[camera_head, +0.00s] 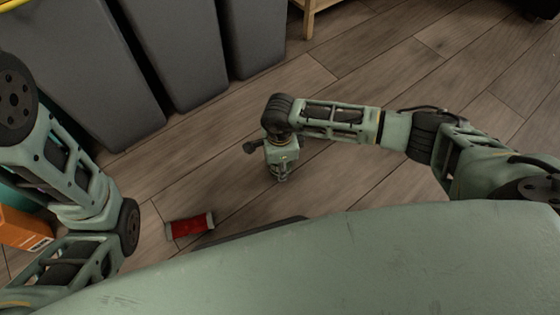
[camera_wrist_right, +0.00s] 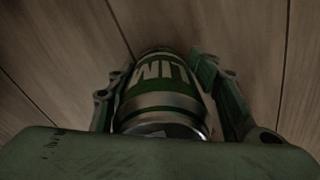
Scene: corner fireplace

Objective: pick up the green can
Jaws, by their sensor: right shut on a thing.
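The green can (camera_wrist_right: 158,92) with white lettering shows in the right wrist view, lying between the two fingers of my right gripper (camera_wrist_right: 165,100). The fingers are shut on it, one on each side. In the head view my right gripper (camera_head: 281,172) points down at the wooden floor near the middle, and the can is hidden there. I cannot tell whether the can touches the floor. My left arm comes in at the left of the head view, but its gripper is out of view.
A red can (camera_head: 190,227) lies on its side on the floor, left of my right gripper. Grey bins (camera_head: 175,45) stand at the upper left. A wooden stand's leg (camera_head: 308,20) is at the top. An orange box (camera_head: 22,230) is at the left edge.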

